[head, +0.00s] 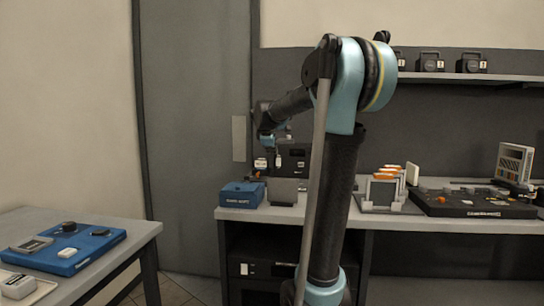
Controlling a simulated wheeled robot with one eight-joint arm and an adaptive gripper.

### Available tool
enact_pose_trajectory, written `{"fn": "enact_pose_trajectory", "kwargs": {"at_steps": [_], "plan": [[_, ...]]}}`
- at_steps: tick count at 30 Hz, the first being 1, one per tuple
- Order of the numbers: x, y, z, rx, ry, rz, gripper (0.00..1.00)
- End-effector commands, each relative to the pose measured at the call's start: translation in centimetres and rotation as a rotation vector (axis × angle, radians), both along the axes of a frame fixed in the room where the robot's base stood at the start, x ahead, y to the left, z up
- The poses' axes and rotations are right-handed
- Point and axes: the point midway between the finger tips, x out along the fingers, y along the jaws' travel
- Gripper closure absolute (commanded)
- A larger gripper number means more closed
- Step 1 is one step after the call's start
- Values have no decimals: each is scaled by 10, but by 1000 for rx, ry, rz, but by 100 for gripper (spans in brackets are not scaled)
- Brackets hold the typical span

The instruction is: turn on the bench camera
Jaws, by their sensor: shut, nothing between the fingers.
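My gripper (279,161) is small in the head view, at the end of my arm above the left part of the back bench (390,222). Its fingers look closed and empty, pointing down. Just behind it stands a dark boxy device (294,157) with small light labels; I cannot tell whether it is the bench camera or whether it is on. My gripper overlaps it in the picture, and I cannot tell whether they touch. My arm hides part of the bench.
A blue box (241,194) and a grey bin (284,191) stand at the bench's left end. A rack with orange-topped plates (383,190) and a dark panel (470,206) are right. Dark devices (430,62) line the shelf. A blue panel (62,250) lies on the left table.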

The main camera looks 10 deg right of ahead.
Motion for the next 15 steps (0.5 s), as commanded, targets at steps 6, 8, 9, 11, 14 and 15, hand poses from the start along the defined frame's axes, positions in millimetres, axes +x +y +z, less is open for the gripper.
{"fn": "enact_pose_trajectory", "kwargs": {"at_steps": [6,8,9,11,14,15], "plan": [[0,-1,1,0,0,-1,100],[0,-1,1,0,0,-1,100],[0,-1,1,0,0,-1,100],[-1,-1,-1,3,8,-3,100],[-5,0,-8,15,42,-2,100],[-6,1,-11,18,55,-1,100]]}}
